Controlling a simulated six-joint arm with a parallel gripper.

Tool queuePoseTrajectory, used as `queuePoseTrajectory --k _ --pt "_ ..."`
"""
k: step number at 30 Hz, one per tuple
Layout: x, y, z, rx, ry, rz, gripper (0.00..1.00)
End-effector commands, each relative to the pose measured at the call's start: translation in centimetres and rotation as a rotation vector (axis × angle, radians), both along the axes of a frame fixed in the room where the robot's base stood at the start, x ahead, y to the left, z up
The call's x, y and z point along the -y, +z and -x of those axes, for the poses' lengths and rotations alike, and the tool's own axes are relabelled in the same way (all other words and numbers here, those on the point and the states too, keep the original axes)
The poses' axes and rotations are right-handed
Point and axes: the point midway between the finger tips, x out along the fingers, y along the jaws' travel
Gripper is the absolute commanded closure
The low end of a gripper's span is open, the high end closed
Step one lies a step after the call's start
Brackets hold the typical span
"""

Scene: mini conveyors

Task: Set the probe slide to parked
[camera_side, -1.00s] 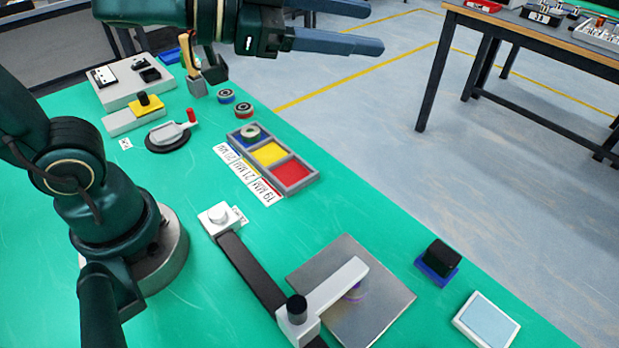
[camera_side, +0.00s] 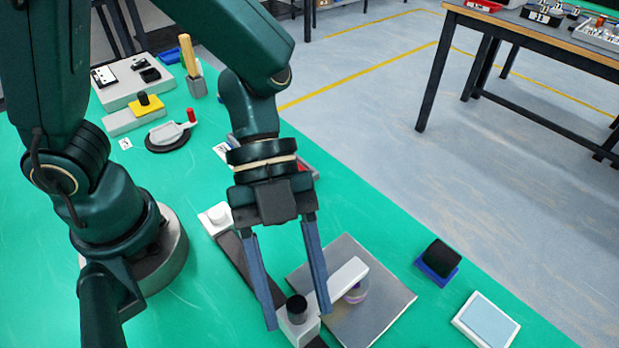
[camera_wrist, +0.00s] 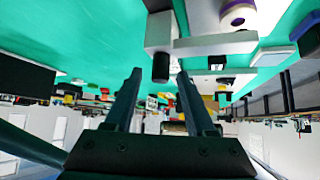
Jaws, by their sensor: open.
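The probe slide is a white block (camera_side: 299,327) with a black knob (camera_side: 296,309) and a white arm (camera_side: 342,283) reaching over a grey metal plate (camera_side: 385,305). It sits toward the near end of a black rail (camera_side: 232,252). My gripper (camera_side: 299,321) points down over the slide, open and empty, with one finger on each side of the knob in this view. In the wrist view the knob (camera_wrist: 161,67) appears between the fingertips (camera_wrist: 159,75); whether it is between them in depth I cannot tell.
A white end block (camera_side: 216,217) closes the rail's far end. A black block on a blue base (camera_side: 438,260) and a white-framed pad (camera_side: 486,320) stand to the right. A crank disc (camera_side: 170,136) and a grey box (camera_side: 135,82) stand at the back left.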

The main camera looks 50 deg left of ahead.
Motion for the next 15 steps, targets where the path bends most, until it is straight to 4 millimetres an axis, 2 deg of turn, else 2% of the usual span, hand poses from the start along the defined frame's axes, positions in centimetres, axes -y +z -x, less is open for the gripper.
queuePoseTrajectory --k 4,12,14,15 --pt "0.67 -0.8 0.32 -0.001 0.0 -0.002 0.44" --pt "0.77 -0.88 0.32 0.002 0.001 -0.001 0.44" --pt "0.77 -0.88 0.32 0.002 0.001 -0.001 0.67" --pt "0.77 -0.87 0.31 0.002 0.001 -0.001 0.83"
